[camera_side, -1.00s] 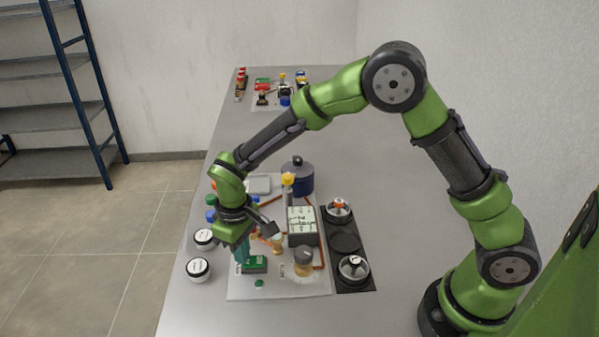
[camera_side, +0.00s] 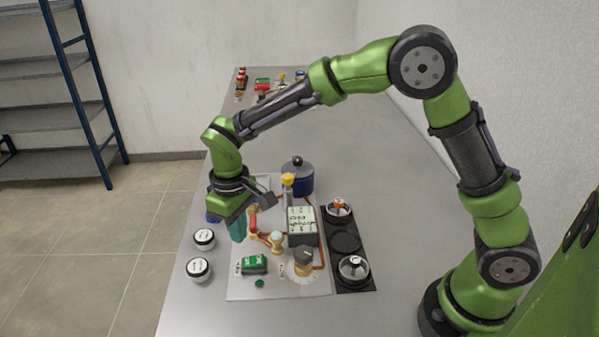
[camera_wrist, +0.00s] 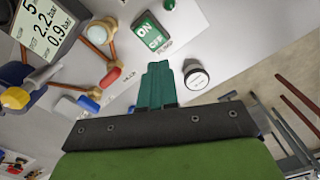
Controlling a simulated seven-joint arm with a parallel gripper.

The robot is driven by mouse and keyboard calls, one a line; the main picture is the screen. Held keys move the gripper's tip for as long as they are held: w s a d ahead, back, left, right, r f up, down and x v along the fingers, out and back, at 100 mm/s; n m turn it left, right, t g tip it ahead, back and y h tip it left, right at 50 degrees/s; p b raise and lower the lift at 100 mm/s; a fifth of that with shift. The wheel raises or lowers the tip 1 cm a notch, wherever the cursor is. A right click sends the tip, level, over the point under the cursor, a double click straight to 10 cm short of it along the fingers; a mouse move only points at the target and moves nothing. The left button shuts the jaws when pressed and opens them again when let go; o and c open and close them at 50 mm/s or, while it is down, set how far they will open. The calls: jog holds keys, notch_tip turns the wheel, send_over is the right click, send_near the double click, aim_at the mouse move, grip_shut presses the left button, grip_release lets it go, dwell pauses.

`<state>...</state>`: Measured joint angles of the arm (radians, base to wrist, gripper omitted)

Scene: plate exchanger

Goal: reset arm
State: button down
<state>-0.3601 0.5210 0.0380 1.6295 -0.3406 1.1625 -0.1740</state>
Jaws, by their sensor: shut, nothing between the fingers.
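My gripper (camera_side: 238,231) hangs above the left edge of the white plate-exchanger board in the side view, fingers pointing down. Its teal fingers (camera_wrist: 158,85) are together and empty in the wrist view. The green ON/OFF pump switch (camera_side: 255,264) lies on the board below and slightly right of the fingers. It also shows in the wrist view (camera_wrist: 154,32), where no finger touches it. A display box (camera_side: 302,222) with pressure readings stands in the middle of the board. My gripper and wrist hide part of the board's left side.
Two white-topped round jars (camera_side: 203,239) (camera_side: 199,269) stand left of the board. A black tray (camera_side: 345,242) with two round pieces lies to its right. A dark blue pot (camera_side: 298,176) stands behind. More parts sit at the table's far end.

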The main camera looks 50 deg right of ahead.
jog(key=shift+r, duration=0.2)
jog(key=shift+s+d+m, duration=0.15)
jog(key=shift+s+d, duration=0.05)
jog(key=shift+s, duration=0.35)
jog(key=shift+s+d+m, duration=0.15)
jog(key=shift+s+d, duration=0.05)
jog(key=shift+s, duration=0.3)
jog(key=s+d+r+m+t+y, duration=0.2)
jog(key=s+d+r+m+t, duration=0.4)
jog(key=s+d+r, duration=0.7)
jog(key=s+r+t, duration=0.1)
jog(key=s, duration=0.2)
jog(key=shift+r, duration=0.3)
jog(key=c, duration=1.8)
grip_release()
jog(key=shift+s, duration=0.1)
